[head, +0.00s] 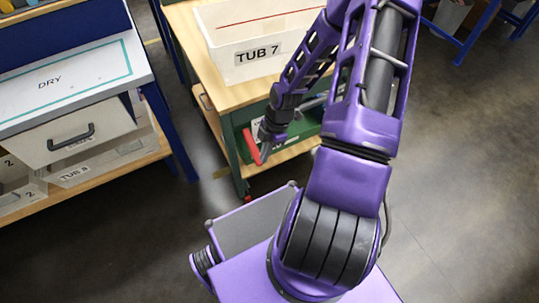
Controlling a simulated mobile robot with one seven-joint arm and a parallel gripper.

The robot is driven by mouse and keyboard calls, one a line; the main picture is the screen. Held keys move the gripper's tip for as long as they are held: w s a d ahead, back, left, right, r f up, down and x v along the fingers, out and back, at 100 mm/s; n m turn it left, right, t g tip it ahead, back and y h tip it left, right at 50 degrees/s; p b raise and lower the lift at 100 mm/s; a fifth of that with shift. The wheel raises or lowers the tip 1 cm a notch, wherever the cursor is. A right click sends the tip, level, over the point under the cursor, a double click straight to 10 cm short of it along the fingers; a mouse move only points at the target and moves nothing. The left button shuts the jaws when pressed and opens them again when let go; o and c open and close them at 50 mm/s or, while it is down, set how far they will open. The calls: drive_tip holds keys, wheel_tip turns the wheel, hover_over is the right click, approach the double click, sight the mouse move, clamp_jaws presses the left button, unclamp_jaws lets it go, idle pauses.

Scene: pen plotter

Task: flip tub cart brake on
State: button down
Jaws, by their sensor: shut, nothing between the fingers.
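The tub cart (208,95) has a wooden top, green legs and a lower wooden shelf. A red lever (251,147), which looks like the brake, sticks up at a tilt on the cart's near side, beside the front leg. My gripper (264,158) is shut and empty, close to the right of the lever, pointing down. I cannot tell whether it touches the lever. My purple arm covers the right part of the cart and much of its near face. A small red part (247,197) shows at the foot of the front leg.
A white bin marked TUB 7 (235,57) stands on the cart top. To the left is a bench (60,85) marked DRY, with a handled drawer (75,140) and a lower shelf of tubs. Grey floor (150,230) is clear between the bench and my base.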

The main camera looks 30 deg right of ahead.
drive_tip(key=s+d+r+p, duration=0.2)
drive_tip(key=s+d+r, duration=0.1)
drive_tip(key=s+r, duration=0.3)
wheel_tip(320, 180, up, 2)
drive_tip(key=shift+s, duration=0.15)
idle(0.4)
